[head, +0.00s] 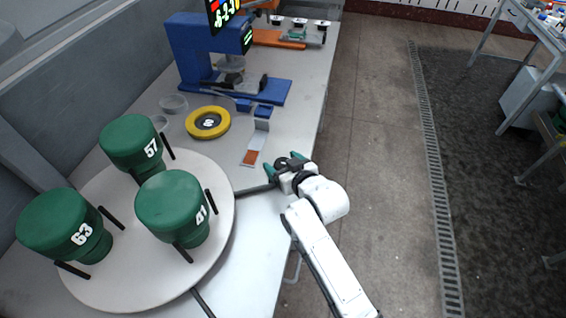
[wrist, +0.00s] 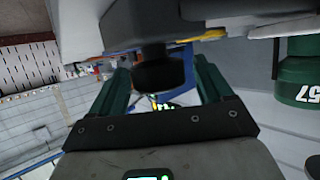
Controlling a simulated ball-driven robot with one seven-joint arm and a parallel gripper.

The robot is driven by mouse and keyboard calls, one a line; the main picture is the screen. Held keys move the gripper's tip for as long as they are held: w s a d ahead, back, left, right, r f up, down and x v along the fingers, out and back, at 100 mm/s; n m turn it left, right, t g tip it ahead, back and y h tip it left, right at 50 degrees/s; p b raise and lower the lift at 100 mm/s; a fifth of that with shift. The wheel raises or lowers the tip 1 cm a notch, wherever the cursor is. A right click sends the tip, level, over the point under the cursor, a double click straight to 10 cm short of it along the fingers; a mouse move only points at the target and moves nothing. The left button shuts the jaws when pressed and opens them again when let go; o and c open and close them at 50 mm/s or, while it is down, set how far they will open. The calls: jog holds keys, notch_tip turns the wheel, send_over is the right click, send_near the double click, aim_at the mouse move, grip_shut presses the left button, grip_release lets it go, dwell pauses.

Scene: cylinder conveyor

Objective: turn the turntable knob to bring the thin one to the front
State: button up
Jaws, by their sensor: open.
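The round white turntable (head: 125,285) carries three green plugs, numbered 57 (head: 130,140), 63 (head: 60,222) and 41 (head: 172,205). Plug 41 is nearest the right edge, 63 is at left and 57 at the back. I cannot tell surely which is thin. A dark rod (head: 252,190) sticks out from the turntable's right side toward my gripper (head: 283,164). In the wrist view, a black knob (wrist: 160,75) lies between the open green fingers of my gripper (wrist: 160,85), with gaps showing on both sides. Plug 57 also shows there (wrist: 298,75).
Behind the turntable are a yellow ring (head: 190,124), a blue press-like stand (head: 195,50), small clear dishes (head: 173,103) and a white-and-orange strip (head: 256,142). A second dark rod (head: 202,303) sticks out at the turntable's front.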

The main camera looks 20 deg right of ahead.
jog(key=shift+c, duration=0.3)
jog(key=c, duration=0.9)
jog(key=o, duration=1)
jog(key=shift+c, duration=0.2)
jog(key=shift+s, duration=0.1)
jog(key=v, duration=1)
jog(key=shift+s+d+b, duration=0.2)
jog(key=shift+d+b, duration=0.05)
jog(key=shift+b, duration=0.15)
jog(key=shift+r, duration=0.1)
